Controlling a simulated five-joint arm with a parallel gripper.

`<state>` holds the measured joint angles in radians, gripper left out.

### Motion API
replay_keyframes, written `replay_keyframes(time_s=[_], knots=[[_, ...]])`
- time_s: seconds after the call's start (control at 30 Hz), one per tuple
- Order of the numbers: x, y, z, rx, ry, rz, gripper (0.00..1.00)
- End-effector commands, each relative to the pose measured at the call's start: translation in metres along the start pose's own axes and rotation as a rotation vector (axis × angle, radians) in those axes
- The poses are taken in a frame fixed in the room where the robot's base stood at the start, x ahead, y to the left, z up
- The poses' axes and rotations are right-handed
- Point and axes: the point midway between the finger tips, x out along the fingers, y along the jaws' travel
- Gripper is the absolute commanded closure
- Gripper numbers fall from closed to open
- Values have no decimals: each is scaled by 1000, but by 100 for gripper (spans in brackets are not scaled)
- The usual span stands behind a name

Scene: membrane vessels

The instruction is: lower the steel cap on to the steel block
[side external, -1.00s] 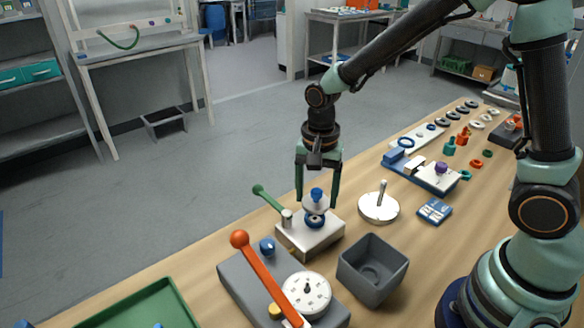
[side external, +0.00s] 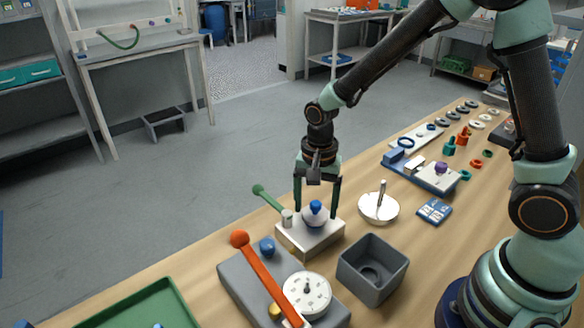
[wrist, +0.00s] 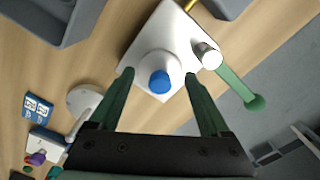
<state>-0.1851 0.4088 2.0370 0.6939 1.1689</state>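The steel cap (side external: 315,218), a pale dome with a blue knob on top, sits upright on the steel block (side external: 310,240) in the side view. The wrist view shows the cap (wrist: 159,68) near the middle of the block (wrist: 165,30). My gripper (side external: 317,214) is above the block, with one finger on each side of the cap. In the wrist view small gaps show between the fingertips (wrist: 158,73) and the cap, so it looks open. The blue ring on the block is hidden under the cap.
A green-handled lever (side external: 268,198) with a steel post stands at the block's left. A grey fixture with an orange lever (side external: 265,275) is in front, a grey open box (side external: 372,270) to the right. A round steel plate with a pin (side external: 378,208) lies behind the box.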

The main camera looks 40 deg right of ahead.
Motion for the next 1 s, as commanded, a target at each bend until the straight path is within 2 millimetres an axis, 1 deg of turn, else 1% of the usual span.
replay_keyframes(time_s=[0.27, 0.37, 0.43, 0.57, 0.8, 0.9, 1.0], knots=[[0, 0, 0, 0, 0, 0, 0], [-5, 0, 0, 0, 1, -1, 0], [-12, -1, 0, 0, 2, -4, 0], [-35, -2, -1, 0, 3, -7, 0], [-84, -1, -1, 0, 3, -7, 0], [-100, -1, 0, 0, 2, -5, 0], [-112, -1, 0, 0, 1, -3, 0]])
